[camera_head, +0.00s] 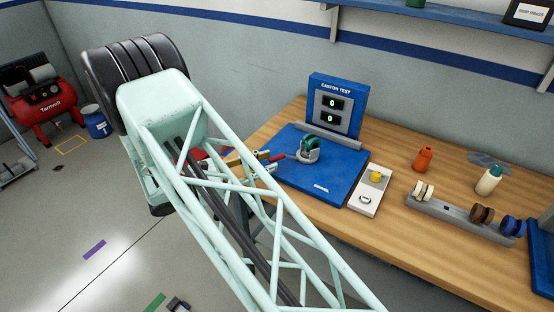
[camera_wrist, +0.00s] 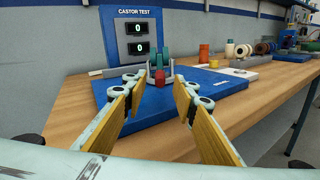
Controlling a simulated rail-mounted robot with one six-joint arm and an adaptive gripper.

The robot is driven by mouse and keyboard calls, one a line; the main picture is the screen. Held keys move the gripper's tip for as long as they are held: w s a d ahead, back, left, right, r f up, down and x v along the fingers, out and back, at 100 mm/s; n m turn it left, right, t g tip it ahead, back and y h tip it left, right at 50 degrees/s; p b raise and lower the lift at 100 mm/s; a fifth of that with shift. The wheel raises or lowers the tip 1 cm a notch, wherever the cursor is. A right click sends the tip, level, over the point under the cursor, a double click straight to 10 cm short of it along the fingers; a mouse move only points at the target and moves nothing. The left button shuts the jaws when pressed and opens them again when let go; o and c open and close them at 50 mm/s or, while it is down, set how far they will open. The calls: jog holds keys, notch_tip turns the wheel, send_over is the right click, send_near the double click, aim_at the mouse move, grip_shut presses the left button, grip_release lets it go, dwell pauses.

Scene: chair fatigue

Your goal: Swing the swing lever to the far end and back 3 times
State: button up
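The blue castor test rig has a flat base (camera_head: 335,187), also in the wrist view (camera_wrist: 115,110). An upright panel (camera_head: 340,88) carries two displays, both reading 0. A green castor wheel in a grey fork (camera_head: 309,149) stands on the base; it also shows in the wrist view (camera_wrist: 166,62). The swing lever (camera_wrist: 159,78) shows a red end pointing toward me; its red part (camera_head: 277,157) is small in the head view. My gripper (camera_wrist: 160,94) is open and empty, its yellow fingers apart on either side of the lever's red end. I cannot tell whether they touch it.
A white control box (camera_head: 368,199) with a yellow button stands right of the rig. A grey rack (camera_head: 455,213) of spare wheels, an orange bottle (camera_head: 423,159) and a white bottle (camera_head: 488,181) are further right. The wooden bench (camera_head: 390,238) is clear in front.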

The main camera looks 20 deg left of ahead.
aim_at(277, 158)
jog(key=shift+x, duration=2.25)
grip_shut()
